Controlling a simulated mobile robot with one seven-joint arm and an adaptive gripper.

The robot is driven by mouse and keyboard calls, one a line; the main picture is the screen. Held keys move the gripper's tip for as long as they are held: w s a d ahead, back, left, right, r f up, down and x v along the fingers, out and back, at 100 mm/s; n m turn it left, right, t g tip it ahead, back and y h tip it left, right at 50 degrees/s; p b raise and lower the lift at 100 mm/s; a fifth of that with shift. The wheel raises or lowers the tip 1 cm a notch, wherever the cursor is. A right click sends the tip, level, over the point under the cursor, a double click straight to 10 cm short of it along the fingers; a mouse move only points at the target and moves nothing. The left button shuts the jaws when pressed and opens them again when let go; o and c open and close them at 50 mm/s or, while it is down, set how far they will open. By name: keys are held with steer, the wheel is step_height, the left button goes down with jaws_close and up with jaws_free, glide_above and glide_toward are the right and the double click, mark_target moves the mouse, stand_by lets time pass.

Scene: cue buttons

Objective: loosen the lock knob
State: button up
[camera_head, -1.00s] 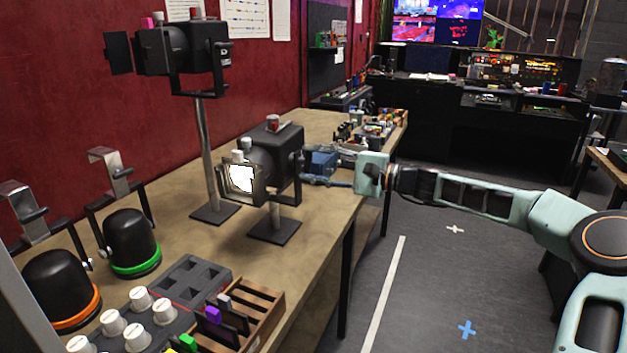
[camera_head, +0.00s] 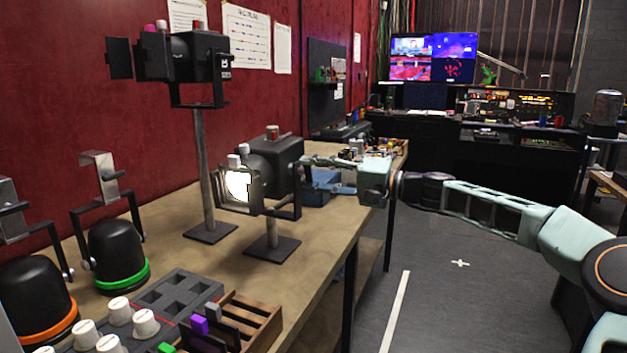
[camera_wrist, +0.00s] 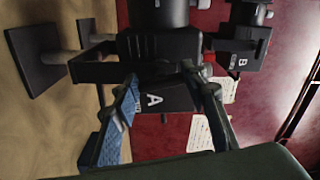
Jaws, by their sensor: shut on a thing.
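Lamp A (camera_head: 277,158), a black stage lamp in a yoke on a short stand, is on the bench. The wrist view shows it sideways, with a white letter A on a dark side plate (camera_wrist: 166,99). My gripper (camera_head: 312,174) is at the lamp's right side in the head view. In the wrist view the fingers of my gripper (camera_wrist: 169,76) lie on either side of the dark side part and are shut on it. I cannot pick out the lock knob separately; the fingers and dark plate likely cover it.
Taller lamp B (camera_head: 192,62) stands behind, left of lamp A. A blue box (camera_head: 322,188) is close behind my fingers. Black domes, a wooden rack (camera_head: 262,308) and a grey tray (camera_head: 180,290) fill the near bench. Floor right of the bench is clear.

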stand_by(0.3)
steer(key=o, duration=1.2)
steer(key=shift+c, duration=0.2)
steer(key=v, duration=1.2)
